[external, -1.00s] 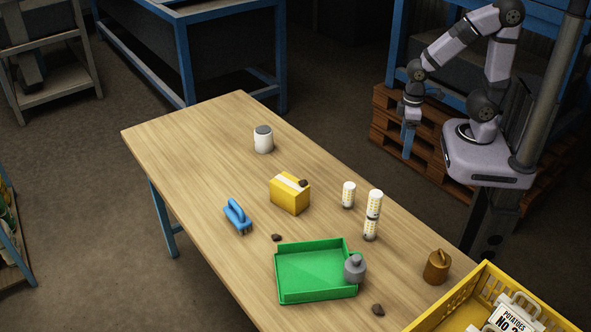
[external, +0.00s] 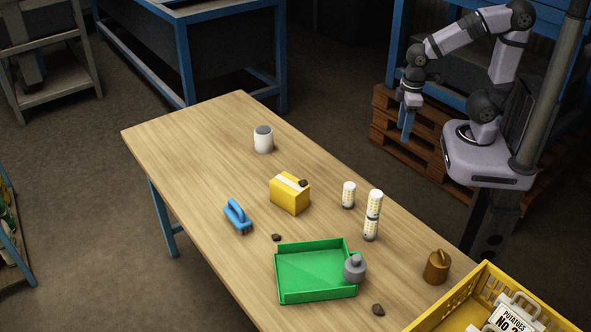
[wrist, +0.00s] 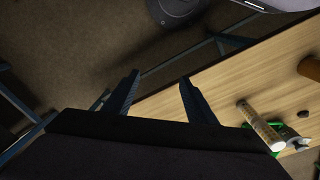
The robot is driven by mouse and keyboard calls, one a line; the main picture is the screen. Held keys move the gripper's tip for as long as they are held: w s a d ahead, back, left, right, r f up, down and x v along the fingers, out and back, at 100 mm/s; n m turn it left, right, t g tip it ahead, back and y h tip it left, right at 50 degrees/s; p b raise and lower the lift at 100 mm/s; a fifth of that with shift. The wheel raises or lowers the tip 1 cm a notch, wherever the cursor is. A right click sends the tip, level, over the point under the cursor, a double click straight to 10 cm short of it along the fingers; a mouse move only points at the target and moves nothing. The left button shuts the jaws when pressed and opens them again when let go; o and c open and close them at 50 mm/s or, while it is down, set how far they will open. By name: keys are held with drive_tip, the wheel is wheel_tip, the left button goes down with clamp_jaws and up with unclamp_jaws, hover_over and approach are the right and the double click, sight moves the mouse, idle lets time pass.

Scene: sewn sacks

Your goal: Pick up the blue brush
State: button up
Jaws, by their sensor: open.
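The blue brush (external: 238,215), with an arched handle on top, lies on the wooden table (external: 190,140) near its left edge in the external view. It stands left of the yellow box and is not visible in the wrist view. My gripper (external: 406,132) hangs fingers down beyond the table's right side, far from the brush. In the wrist view its two dark blue fingers (wrist: 158,92) are spread apart with nothing between them.
A yellow box (external: 290,197), green tray (external: 316,293), grey bottle (external: 354,268), white canister (external: 263,141), patterned cylinders (external: 372,208), a brown weight (external: 437,268) and dark lumps (external: 378,310) stand on the table. A yellow crate (external: 450,300) is at lower right. The table's far left is clear.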

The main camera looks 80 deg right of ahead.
drive_tip(key=w+f+n+t+h+b, duration=0.1)
drive_tip(key=w+n+t+h+b, duration=0.35)
drive_tip(key=w+n, duration=1.15)
drive_tip(key=w+a+n+t+y+b, duration=0.1)
drive_tip(key=w+a+n+t+b, duration=0.1)
drive_tip(key=w+a, duration=0.3)
drive_tip(key=w+a+n+t+y+b, duration=0.1)
drive_tip(key=w+a+n+t+b, duration=0.1)
drive_tip(key=w, duration=0.5)
drive_tip(key=w+a+n+t+y+b, duration=0.2)
drive_tip(key=w+a+n, duration=0.2)
drive_tip(key=a+n, duration=0.55)
drive_tip(key=w+a+n+t+y+b, duration=0.25)
drive_tip(key=w+a+n, duration=0.3)
drive_tip(key=a, duration=0.75)
drive_tip(key=shift+n+y, duration=0.4)
drive_tip(key=shift+n, duration=0.4)
drive_tip(key=f, duration=0.6)
drive_tip(key=a+f, duration=0.1)
drive_tip(key=f, duration=0.2)
drive_tip(key=shift+s+f, duration=0.35)
drive_tip(key=p, duration=0.3)
hover_over(252, 229)
drive_tip(key=s+d, duration=0.1)
drive_tip(key=shift+d+f, duration=0.1)
drive_tip(key=shift+f, duration=0.7)
drive_tip(key=shift+w+f, duration=0.3)
drive_tip(key=shift+w, duration=0.3)
